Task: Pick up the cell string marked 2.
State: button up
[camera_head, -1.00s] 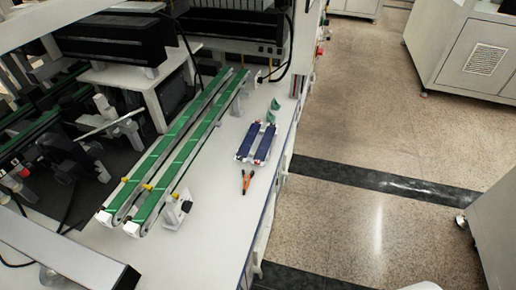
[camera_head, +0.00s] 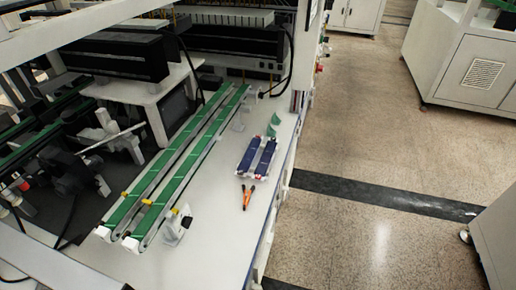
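Two dark blue cell strings lie side by side on a pale holder on the white bench top. The left string (camera_head: 248,155) and the right string (camera_head: 265,157) both run away from me. Any number marks are too small to read, so I cannot tell which one is marked 2. My gripper is not in view.
Twin green conveyor belts (camera_head: 170,180) run along the bench left of the strings. An orange-handled tool (camera_head: 247,198) lies in front of the strings, and a green piece (camera_head: 273,124) stands behind them. The bench (camera_head: 215,235) is clear nearer me. Open floor (camera_head: 375,150) lies to the right.

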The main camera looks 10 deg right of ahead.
aim_at(260, 173)
jog(key=i+l+u, duration=0.15)
jog(key=u, duration=0.3)
jog(key=i+l+u, duration=0.1)
jog(key=u, duration=0.35)
jog(key=l+u, duration=0.45)
jog(key=i+l+u, duration=0.15)
jog(key=l+u, duration=0.15)
jog(key=l, duration=0.9)
jog(key=l+u, duration=0.3)
jog(key=l, duration=1.6)
